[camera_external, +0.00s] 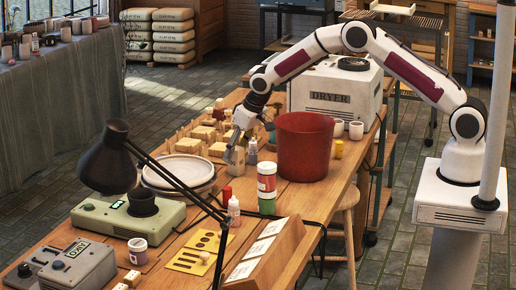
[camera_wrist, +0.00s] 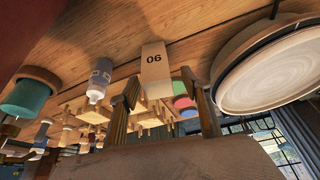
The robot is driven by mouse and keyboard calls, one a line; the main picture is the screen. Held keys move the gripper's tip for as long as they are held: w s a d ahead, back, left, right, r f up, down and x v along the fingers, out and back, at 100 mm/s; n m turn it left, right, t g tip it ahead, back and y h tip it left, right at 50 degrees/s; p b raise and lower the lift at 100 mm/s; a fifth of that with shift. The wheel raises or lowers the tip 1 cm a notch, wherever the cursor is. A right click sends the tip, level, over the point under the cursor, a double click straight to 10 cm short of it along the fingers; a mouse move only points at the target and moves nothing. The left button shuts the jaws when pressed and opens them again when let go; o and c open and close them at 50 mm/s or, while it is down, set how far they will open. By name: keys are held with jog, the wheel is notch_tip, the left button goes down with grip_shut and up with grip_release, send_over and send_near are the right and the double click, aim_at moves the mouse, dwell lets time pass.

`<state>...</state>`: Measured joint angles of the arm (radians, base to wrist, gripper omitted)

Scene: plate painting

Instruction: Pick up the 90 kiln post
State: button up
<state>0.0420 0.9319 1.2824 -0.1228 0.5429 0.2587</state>
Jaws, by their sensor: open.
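The 90 kiln post (camera_wrist: 156,68) is a pale tan block marked with a number that reads 06 in the wrist view, which looks upside down. It stands on the wooden table. In the wrist view it shows between the two open fingers of my gripper (camera_wrist: 160,88), with a gap on each side. I cannot tell whether the fingertips reach around it or stop short. In the external view my gripper (camera_external: 234,143) points down just above a pale block (camera_external: 238,157), which appears to be this post. My gripper is empty.
A small bottle (camera_wrist: 101,80) stands close beside the post. A red bucket (camera_external: 305,146) stands close to the right of my gripper in the external view. Several wooden blocks (camera_external: 205,133) lie behind.

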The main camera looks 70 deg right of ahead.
aim_at(231, 163)
jog(key=shift+x, duration=2.6)
jog(key=shift+d, duration=0.1)
grip_shut()
